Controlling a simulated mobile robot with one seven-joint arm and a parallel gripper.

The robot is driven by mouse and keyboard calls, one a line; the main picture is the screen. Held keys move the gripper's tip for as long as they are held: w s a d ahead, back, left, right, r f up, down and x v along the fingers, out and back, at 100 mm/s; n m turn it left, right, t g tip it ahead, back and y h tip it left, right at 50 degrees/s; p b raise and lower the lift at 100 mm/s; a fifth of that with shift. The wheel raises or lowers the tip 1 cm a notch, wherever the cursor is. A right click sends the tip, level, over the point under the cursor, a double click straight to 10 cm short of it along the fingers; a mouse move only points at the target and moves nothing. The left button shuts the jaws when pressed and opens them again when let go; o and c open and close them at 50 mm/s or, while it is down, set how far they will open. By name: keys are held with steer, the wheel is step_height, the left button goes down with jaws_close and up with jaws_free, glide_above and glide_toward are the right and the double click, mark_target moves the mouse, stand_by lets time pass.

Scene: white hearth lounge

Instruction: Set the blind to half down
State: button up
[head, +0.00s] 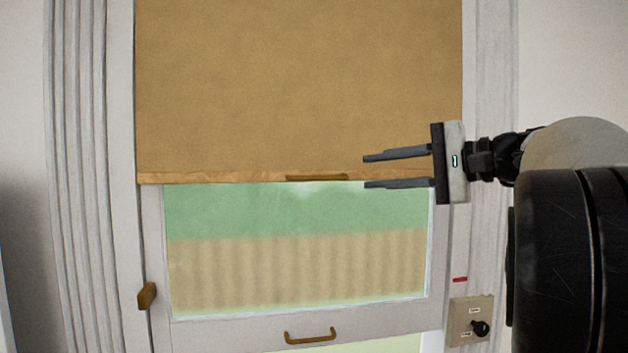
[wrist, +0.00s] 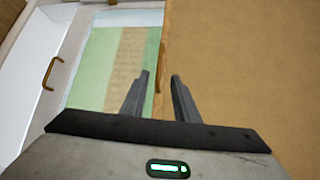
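The tan blind (head: 300,85) hangs over the upper part of the window in the head view, with glass (head: 295,250) showing below it. Its wooden bottom bar (head: 220,178) carries a small brown pull (head: 317,177) near the middle. My gripper (head: 365,172) is open, its fingers pointing left, one above and one below the height of the bar, just right of the pull. In the wrist view my gripper (wrist: 160,76) is open, with the blind (wrist: 240,65) on the right and the bar's edge (wrist: 164,50) between the fingertips. I cannot tell whether the fingers touch anything.
A red mark (head: 460,280) is on the right frame, above a switch plate (head: 470,318) with a black knob (head: 480,328). A brass handle (head: 310,336) is on the lower sash, and a wooden latch (head: 147,295) on the left frame.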

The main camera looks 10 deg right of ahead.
mark_target(323, 177)
steer(key=p+x, duration=0.1)
steer(key=x, duration=1.2)
steer(key=shift+w, duration=0.15)
jaws_close()
